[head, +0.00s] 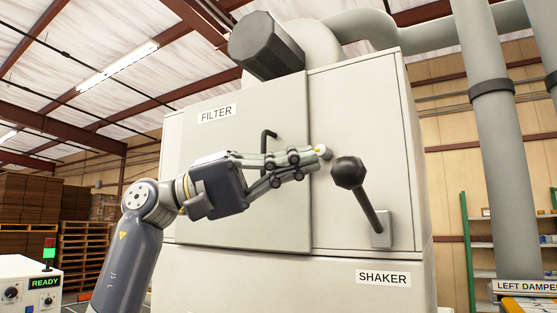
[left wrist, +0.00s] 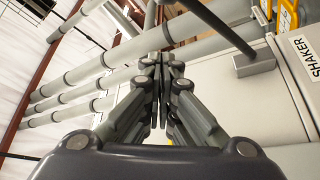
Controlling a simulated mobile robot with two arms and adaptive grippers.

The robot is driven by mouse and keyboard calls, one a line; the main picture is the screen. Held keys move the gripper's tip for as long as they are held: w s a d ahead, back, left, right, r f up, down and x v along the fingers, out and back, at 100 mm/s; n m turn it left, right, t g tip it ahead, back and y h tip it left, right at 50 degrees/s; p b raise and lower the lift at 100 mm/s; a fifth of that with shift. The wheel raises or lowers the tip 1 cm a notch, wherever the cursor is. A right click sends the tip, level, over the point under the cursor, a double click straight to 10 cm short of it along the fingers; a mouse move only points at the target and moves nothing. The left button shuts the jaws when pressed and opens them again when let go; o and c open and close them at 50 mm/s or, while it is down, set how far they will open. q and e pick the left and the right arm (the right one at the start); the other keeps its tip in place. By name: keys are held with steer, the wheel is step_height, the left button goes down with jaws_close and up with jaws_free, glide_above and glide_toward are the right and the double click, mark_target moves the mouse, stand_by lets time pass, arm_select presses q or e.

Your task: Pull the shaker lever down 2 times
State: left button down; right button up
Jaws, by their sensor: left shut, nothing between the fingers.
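The shaker lever (head: 366,205) is a dark rod on a small grey mount at the right of the cabinet front. It slants up and left to a black faceted knob (head: 349,172). My left gripper (head: 322,152) is shut and empty, its fingertips just left of and slightly above the knob. A small gap seems to show between them in the head view. In the left wrist view, the shut fingers (left wrist: 160,58) point up the middle, and the lever rod (left wrist: 227,36) with its mount (left wrist: 255,64) is to their right. The knob is not clear there. My right gripper is not in view.
The large grey cabinet (head: 240,275) has a filter door with a dark handle (head: 268,145) behind my left gripper. A "SHAKER" label (head: 383,278) is below the lever. A thick grey pipe (head: 500,150) stands at the right. A panel reading "READY" (head: 45,282) is at lower left.

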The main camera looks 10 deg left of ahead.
mark_target(365, 201)
arm_select(q)
steer(key=s+d, duration=0.1)
steer(key=s+d+p, duration=0.1)
steer(key=d, duration=0.1)
steer(key=d+f, duration=0.1)
steer(key=shift+s+d+p, duration=0.15)
steer(key=shift+s+p, duration=0.2)
steer(key=shift+s, duration=0.05)
stand_by(0.4)
